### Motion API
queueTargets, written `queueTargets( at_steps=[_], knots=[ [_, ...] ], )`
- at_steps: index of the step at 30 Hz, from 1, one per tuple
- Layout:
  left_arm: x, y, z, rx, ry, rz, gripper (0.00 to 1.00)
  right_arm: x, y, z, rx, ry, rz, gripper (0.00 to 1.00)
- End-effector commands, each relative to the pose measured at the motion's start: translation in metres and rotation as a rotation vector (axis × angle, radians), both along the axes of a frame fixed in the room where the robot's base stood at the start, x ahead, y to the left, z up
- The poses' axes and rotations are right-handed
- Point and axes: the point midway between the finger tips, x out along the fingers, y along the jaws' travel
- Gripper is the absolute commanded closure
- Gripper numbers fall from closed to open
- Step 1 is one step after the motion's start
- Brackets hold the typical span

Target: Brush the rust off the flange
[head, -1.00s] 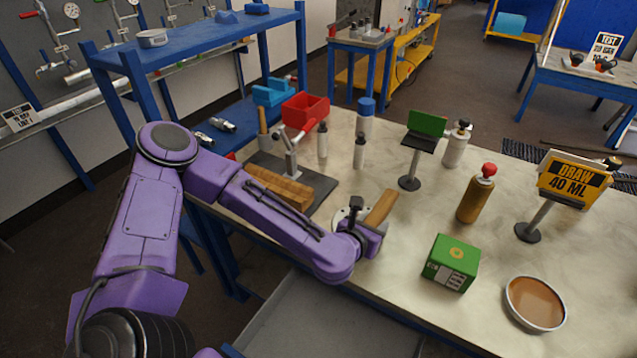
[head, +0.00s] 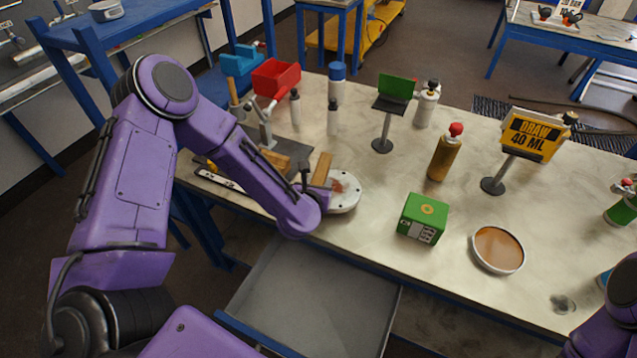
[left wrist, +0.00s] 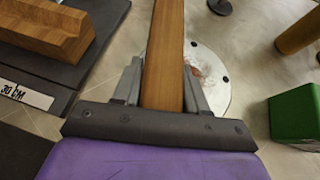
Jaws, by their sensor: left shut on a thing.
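The flange (head: 345,193) is a pale round metal disc with bolt holes, lying on the bench. A reddish-brown rust patch (head: 337,186) shows on its upper face, beside my left gripper. My left gripper (head: 316,188) is shut on a wooden-handled brush (head: 321,169). In the left wrist view the handle (left wrist: 165,50) runs between the fingers (left wrist: 163,88) and covers part of the flange (left wrist: 215,80). The bristles are hidden, so I cannot tell whether they touch the rust. Part of my right arm shows at the lower right; its gripper is out of view.
A green box (head: 423,218) and a dish of brown liquid (head: 498,249) stand right of the flange. A wooden block (head: 275,160) on a dark mat and a clamp stand (head: 264,128) are to the left. An open grey drawer (head: 310,290) juts out in front.

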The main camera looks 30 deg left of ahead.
Motion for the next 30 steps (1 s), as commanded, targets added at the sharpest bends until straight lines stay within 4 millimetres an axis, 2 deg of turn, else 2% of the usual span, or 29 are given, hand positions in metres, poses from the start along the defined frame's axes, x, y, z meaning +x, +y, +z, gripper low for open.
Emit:
queueTargets(
  at_steps=[16,30],
  knots=[
    [0.0004,-0.0003,-0.0009,0.0,-0.001,-0.001,1.0,0.0001,0.0001,-0.0006,0.0,0.0,0.0,0.27],
    [0.0003,-0.0002,-0.0103,0.0,-0.001,-0.001,1.0,0.0002,0.0001,-0.0101,0.0,0.0,0.0,0.27]
  ],
)
